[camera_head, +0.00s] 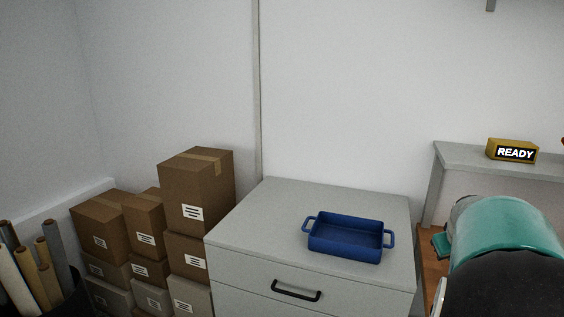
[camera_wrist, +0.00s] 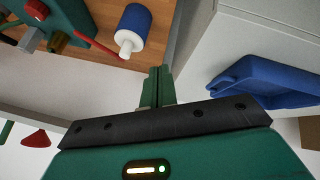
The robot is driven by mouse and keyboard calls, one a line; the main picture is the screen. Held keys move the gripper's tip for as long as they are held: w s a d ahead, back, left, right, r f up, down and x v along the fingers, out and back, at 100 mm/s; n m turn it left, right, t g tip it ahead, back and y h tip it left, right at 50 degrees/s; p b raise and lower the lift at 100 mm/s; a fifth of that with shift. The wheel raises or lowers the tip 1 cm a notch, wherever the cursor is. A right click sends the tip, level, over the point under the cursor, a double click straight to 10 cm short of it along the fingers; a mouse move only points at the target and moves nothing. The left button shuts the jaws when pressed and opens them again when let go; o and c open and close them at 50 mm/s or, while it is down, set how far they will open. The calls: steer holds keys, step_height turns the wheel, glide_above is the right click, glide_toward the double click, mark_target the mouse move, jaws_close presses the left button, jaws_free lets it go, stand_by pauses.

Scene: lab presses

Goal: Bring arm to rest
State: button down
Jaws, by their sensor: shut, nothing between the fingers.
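My gripper (camera_wrist: 160,74) shows in the wrist view as two green fingers pressed together with nothing between them. It points toward the gap between a wooden work surface (camera_wrist: 176,14) and a grey cabinet (camera_wrist: 262,22). In the head view my arm, teal and black, fills the lower right corner. The gripper's fingers cannot be made out there.
A blue tray (camera_head: 345,238) with two handles sits on the grey drawer cabinet (camera_head: 262,215). Cardboard boxes (camera_head: 196,195) and rolls (camera_head: 28,270) stand left. A READY sign (camera_head: 513,152) sits on a shelf. A blue-and-white cylinder (camera_wrist: 133,27) and green machine (camera_wrist: 68,22) are near my gripper.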

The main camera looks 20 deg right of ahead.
steer(key=w+a+r+n+t+y, duration=0.1)
steer(key=w+a+y, duration=0.15)
steer(key=a, duration=1.15)
steer(key=w+a+r+n+t+y, duration=0.1)
steer(key=w+a+r+n, duration=0.15)
steer(key=a, duration=1.25)
steer(key=s+a+f+y, duration=0.1)
steer(key=s+a, duration=0.3)
steer(key=a, duration=0.5)
steer(key=s+a+f+n+y, duration=0.1)
steer(key=s+a, duration=0.3)
steer(key=a, duration=0.5)
steer(key=shift+f, duration=0.75)
